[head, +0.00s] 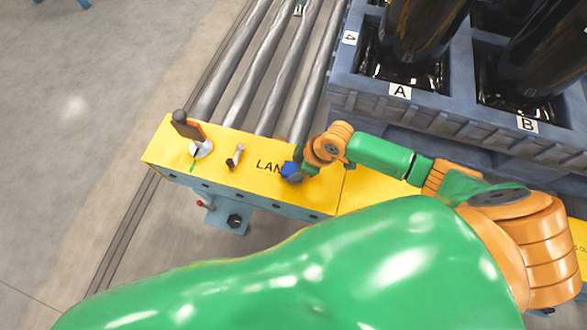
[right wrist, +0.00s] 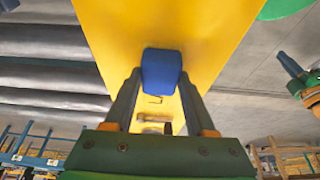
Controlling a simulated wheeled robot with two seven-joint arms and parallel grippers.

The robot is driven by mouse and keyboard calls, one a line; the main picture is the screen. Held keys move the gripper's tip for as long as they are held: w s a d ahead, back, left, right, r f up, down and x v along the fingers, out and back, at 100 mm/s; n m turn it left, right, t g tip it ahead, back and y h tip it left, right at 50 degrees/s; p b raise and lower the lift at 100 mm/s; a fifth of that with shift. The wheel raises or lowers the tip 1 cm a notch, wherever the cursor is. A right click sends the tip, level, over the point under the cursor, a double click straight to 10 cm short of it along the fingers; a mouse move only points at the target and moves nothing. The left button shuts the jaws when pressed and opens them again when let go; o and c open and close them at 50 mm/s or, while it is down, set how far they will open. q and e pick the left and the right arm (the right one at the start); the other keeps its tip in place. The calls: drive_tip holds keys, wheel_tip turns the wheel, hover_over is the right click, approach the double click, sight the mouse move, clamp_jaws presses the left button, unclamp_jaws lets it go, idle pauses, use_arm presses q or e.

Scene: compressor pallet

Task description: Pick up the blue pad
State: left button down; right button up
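The blue pad (head: 288,168) is at the yellow beam (head: 225,158), over the end of its black lettering. In the right wrist view the pad (right wrist: 161,70) shows between the fingertips of my right gripper (right wrist: 160,82), against the yellow surface. The fingers stand apart, one along each side of the pad, with no clear gap. I cannot tell whether they press on it or whether the pad rests on the beam. In the head view my right gripper (head: 296,172) is small and partly hides the pad. My left gripper is not in view.
A knob with an orange-edged dark plate (head: 186,127) and a small lever (head: 235,156) stand up from the beam left of the pad. Metal rollers (head: 262,65) lie behind. A blue-grey pallet (head: 400,104) with dark cylinders is at the upper right. Bare floor is at left.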

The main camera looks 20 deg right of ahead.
sight(289, 168)
drive_tip(key=c, duration=0.5)
drive_tip(key=shift+r, duration=0.3)
wheel_tip(289, 168, up, 3)
drive_tip(key=shift+r+p, duration=0.2)
drive_tip(key=shift+p, duration=0.6)
drive_tip(key=s+d+r+p, duration=0.1)
drive_tip(key=s+r, duration=0.2)
drive_tip(key=s, duration=0.1)
drive_tip(key=s+d+r+p, duration=0.1)
drive_tip(key=s+r, duration=0.2)
drive_tip(key=s, duration=0.2)
drive_tip(key=s+d+r+p, duration=0.1)
drive_tip(key=s+r, duration=0.2)
drive_tip(key=s, duration=0.1)
drive_tip(key=shift+s+d, duration=0.2)
drive_tip(key=shift+d, duration=0.15)
